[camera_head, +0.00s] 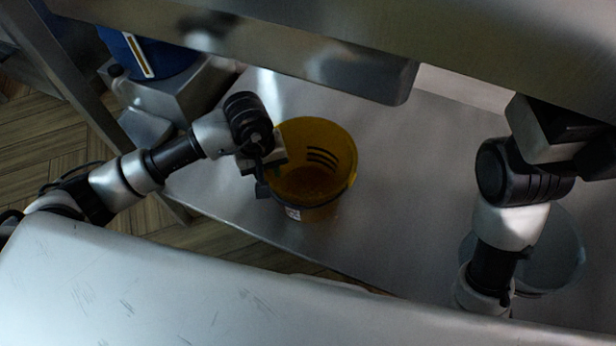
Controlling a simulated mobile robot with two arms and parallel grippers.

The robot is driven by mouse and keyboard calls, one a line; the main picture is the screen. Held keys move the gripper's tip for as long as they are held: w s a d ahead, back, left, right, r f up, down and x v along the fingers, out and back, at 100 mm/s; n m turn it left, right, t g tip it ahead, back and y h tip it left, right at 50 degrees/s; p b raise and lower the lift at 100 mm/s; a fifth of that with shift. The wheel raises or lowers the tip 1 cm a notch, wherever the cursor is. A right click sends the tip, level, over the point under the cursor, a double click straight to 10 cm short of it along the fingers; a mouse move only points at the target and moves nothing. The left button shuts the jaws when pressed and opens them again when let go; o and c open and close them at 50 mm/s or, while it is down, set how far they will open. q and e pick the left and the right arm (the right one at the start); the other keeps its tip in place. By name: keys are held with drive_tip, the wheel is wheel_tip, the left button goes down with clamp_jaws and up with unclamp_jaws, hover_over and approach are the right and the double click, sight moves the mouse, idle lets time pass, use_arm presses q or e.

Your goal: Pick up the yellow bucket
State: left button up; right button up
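The yellow bucket (335,150) stands upright on a metal shelf below the counter, near the middle of the head view. Its inside looks empty, with dark slots in the far wall and a small white label low on the front. My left gripper (262,184) is at the bucket's left rim, overlapping it in the picture. I cannot tell whether its fingers touch or close on the rim.
The metal shelf (400,220) has bare room to the right of the yellow bucket. A grey bucket (560,255) stands behind my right arm. A steel counter (300,50) hangs over the shelf. A blue container (165,55) is at the upper left. A pale metal surface (150,290) fills the front.

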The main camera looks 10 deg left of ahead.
use_arm(q)
clamp_jaws()
drive_tip(key=shift+r, duration=0.1)
